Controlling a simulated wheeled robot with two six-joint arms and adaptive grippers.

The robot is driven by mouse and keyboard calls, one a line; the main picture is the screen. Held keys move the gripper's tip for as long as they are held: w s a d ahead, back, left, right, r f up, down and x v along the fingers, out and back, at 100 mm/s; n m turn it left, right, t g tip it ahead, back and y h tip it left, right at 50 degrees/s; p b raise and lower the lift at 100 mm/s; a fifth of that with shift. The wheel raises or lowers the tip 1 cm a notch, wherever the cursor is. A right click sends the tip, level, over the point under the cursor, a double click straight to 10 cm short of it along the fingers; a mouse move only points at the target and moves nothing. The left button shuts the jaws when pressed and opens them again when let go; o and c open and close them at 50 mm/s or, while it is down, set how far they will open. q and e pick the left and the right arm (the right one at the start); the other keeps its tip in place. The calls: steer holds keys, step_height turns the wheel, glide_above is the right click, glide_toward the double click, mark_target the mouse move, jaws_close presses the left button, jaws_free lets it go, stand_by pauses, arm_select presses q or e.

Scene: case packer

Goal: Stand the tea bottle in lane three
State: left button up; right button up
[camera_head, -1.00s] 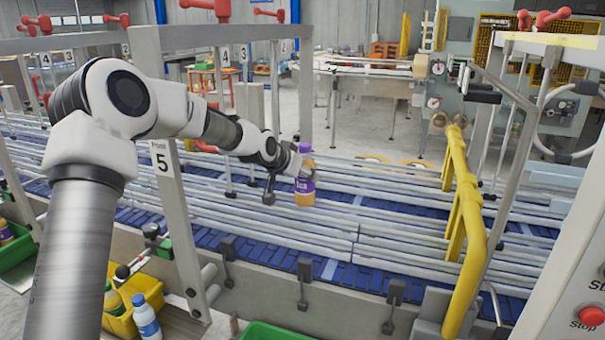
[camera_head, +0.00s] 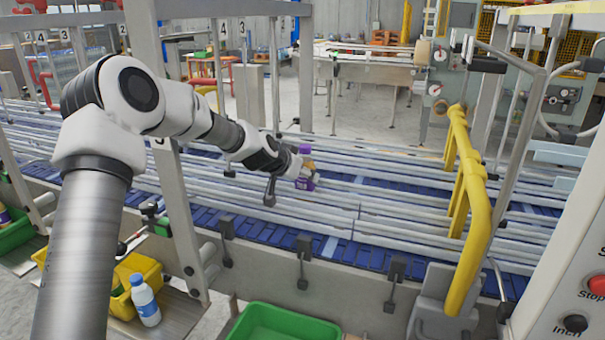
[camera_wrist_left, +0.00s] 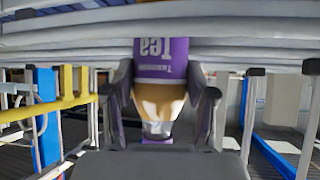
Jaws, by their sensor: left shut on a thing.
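The tea bottle (camera_head: 305,183) has a purple label, an amber upper part and a purple cap. It stands about upright among the pale guide rails of the blue conveyor. Its lower end is hidden behind a rail, so I cannot tell whether it touches the belt or which lane it is over. My left gripper (camera_head: 303,167) is shut on the bottle's upper part. In the left wrist view the gripper (camera_wrist_left: 160,88) has a finger on each side of the bottle (camera_wrist_left: 165,58), whose label reads upside down. My right gripper is not in view.
Long guide rails (camera_head: 400,228) divide the conveyor into lanes. A yellow bent guard (camera_head: 467,185) stands at the right. A yellow bin (camera_head: 122,305) and a blue-labelled bottle (camera_head: 145,302) are at the front left, a green bin (camera_head: 285,322) at the front. Grey posts frame my arm.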

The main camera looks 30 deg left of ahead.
arm_select(q)
steer(key=shift+f+b, duration=0.5)
steer(key=shift+b, duration=0.05)
steer(key=o, duration=1.5)
